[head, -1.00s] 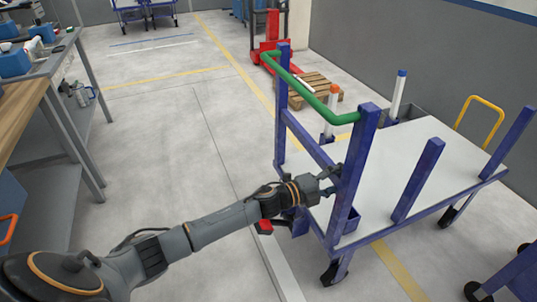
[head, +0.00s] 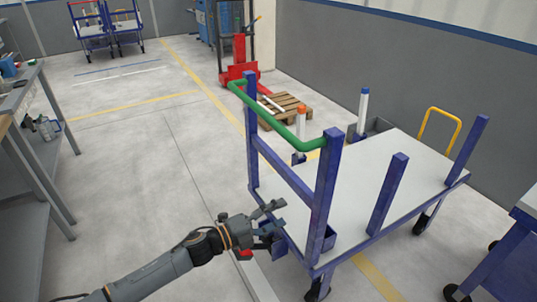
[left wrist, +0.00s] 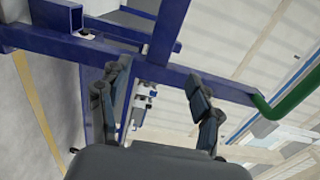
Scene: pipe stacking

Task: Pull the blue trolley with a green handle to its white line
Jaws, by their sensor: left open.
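The blue trolley has a grey-white deck (head: 350,185), blue posts (head: 325,200) and a green handle (head: 285,122) across the top of its left end. My left gripper (head: 277,220) is open and empty at that end, below the handle and left of the nearer handle post. In the left wrist view, my gripper's open fingers (left wrist: 160,92) show in front of a blue trolley bar (left wrist: 60,42); contact cannot be told. The green handle also shows there at the right (left wrist: 292,95). A white floor line (head: 261,283) runs beside the trolley's left end. My right gripper is not seen.
Another white line (head: 115,78) lies on the far floor. A workbench (head: 40,150) stands at left, and a wooden pallet (head: 285,108) and red pallet truck (head: 238,70) behind the trolley. Another blue cart (head: 500,260) is at lower right. The floor left of the trolley is clear.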

